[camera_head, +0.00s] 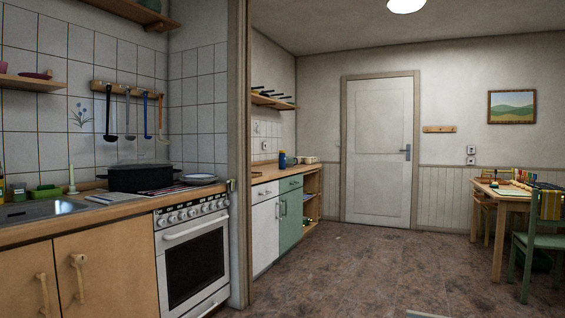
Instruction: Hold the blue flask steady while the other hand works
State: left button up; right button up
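A small blue upright object with a yellowish top, which looks like the blue flask (282,160), stands on the far wooden counter (262,174). It is small in the head view, so its details are hard to make out. A darker rounded item (291,162) sits close to its right. Neither of my grippers shows in the head view, and nothing is seen holding the flask.
A stove (192,262) with a black pot (140,178) and a sink (38,210) are at the left. A partition edge (239,150) stands before the far counter. A table (492,191) and green chair (541,243) are at the right. The middle floor (370,265) is mostly clear.

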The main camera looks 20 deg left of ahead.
aim_at(281, 157)
jog(key=i+u, duration=0.1)
jog(key=i, duration=4.8)
jog(key=i+u, duration=0.15)
jog(key=i, duration=0.65)
jog(key=i+l+u, duration=0.2)
jog(key=i, duration=0.55)
